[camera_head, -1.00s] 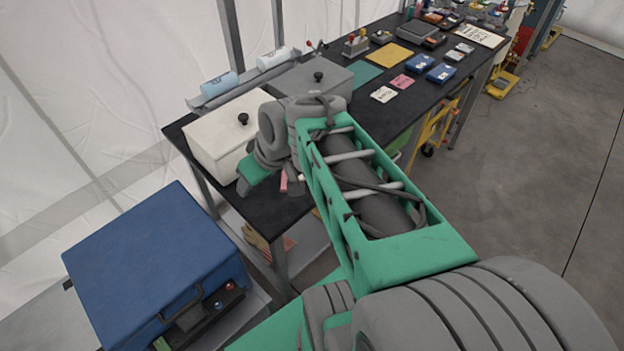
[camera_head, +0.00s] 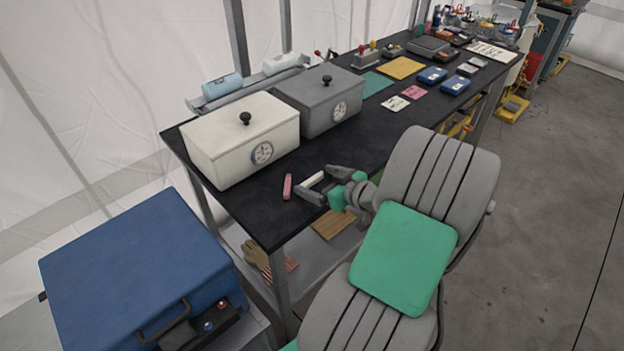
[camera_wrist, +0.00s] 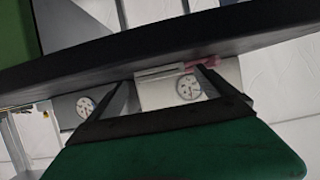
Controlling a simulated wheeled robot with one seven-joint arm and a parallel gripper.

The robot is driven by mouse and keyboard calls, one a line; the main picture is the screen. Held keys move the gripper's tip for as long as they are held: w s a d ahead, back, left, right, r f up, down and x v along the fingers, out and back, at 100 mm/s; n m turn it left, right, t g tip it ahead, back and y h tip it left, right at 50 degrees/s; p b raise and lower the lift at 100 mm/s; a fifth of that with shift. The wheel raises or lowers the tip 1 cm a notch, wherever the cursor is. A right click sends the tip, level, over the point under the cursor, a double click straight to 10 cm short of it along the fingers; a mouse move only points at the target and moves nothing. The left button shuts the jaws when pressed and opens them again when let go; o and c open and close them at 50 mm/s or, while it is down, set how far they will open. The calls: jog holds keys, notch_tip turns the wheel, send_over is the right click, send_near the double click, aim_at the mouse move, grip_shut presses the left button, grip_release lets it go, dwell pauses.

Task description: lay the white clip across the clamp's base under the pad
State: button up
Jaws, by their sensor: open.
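The white clip (camera_head: 314,179) is a short pale bar at the front edge of the black table (camera_head: 262,215). My gripper (camera_head: 312,181) is open, with one finger on each side of the clip and no visible grip on it. In the wrist view the white clip (camera_wrist: 160,71) shows beyond and between my open fingers (camera_wrist: 168,92). A pink clip (camera_head: 287,187) lies just left of my gripper; it also shows in the wrist view (camera_wrist: 203,62). I cannot make out the clamp and its pad for certain; a red-tipped part (camera_head: 318,54) shows behind the grey box.
A white box (camera_head: 225,150) and a grey box (camera_head: 312,110), both with dials and knobs, stand behind the clips. Cards and blue boxes (camera_head: 432,75) lie farther right. A blue case (camera_head: 130,265) stands at lower left. The tabletop before the grey box is clear.

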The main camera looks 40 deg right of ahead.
jog(key=shift+w+f, duration=0.2)
jog(key=shift+w, duration=0.25)
jog(key=shift+c, duration=0.5)
jog(key=shift+r, duration=0.1)
jog(key=c, duration=1.4)
